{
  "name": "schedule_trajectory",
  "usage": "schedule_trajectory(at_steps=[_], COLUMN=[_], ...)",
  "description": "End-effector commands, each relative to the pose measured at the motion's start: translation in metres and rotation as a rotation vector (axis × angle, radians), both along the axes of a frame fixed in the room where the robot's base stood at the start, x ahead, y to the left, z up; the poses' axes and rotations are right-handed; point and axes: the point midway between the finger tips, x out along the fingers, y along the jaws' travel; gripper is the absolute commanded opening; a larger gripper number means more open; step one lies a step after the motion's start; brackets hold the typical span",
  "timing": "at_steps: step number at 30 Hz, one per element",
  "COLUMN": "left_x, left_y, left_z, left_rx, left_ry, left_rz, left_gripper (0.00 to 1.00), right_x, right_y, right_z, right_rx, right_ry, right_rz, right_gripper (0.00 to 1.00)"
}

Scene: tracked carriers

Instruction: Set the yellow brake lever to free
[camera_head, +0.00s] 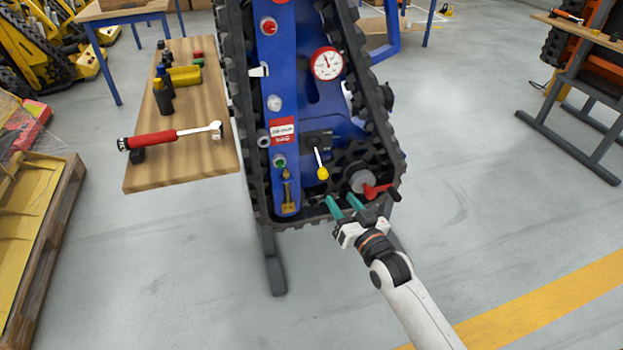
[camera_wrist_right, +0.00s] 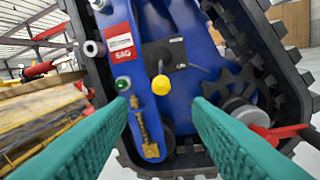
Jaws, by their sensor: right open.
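The yellow brake lever is a thin stalk with a yellow knob (camera_head: 322,173) at its lower end. It hangs from a dark plate (camera_head: 317,140) on the blue panel of the tracked carrier (camera_head: 335,105). In the right wrist view the yellow knob (camera_wrist_right: 161,85) shows between and beyond the fingers, pointing towards the camera. My right gripper (camera_head: 345,203) has green fingers and is open and empty, below and slightly right of the knob, apart from it. Its fingers (camera_wrist_right: 160,118) also show in the right wrist view. The small plate lettering is unreadable. My left gripper is not in view.
A red handle (camera_head: 376,190) sits close to the right of my right gripper. Black tracks (camera_head: 384,120) frame the panel. A gauge (camera_head: 326,64) is above. A wooden shelf (camera_head: 190,160) with a red-handled wrench (camera_head: 165,137) stands left.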

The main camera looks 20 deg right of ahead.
Motion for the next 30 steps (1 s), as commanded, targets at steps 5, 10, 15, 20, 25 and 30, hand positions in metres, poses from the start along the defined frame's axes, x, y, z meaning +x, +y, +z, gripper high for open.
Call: schedule_trajectory(at_steps=[5, 10, 15, 20, 25, 30], left_x=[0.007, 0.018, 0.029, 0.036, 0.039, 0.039], left_y=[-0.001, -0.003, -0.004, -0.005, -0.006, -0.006], left_z=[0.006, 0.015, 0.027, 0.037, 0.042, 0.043], left_rx=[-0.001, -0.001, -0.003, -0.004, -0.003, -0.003], left_ry=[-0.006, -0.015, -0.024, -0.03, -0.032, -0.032], left_rz=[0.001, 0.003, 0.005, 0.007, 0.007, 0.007], left_gripper=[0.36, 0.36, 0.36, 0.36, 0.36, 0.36], right_x=[0.023, 0.057, 0.089, 0.108, 0.115, 0.116], right_y=[0.003, 0.009, 0.015, 0.018, 0.019, 0.019], right_z=[0.001, 0.001, 0.0, -0.001, 0.0, 0.0], right_rx=[0.001, 0.0, 0.0, 0.0, 0.0, 0.0], right_ry=[-0.003, -0.002, 0.0, 0.001, 0.002, 0.002], right_rz=[-0.001, 0.0, 0.0, 0.0, -0.001, -0.001], right_gripper=[0.45, 0.45, 0.45, 0.45, 0.45, 0.45])
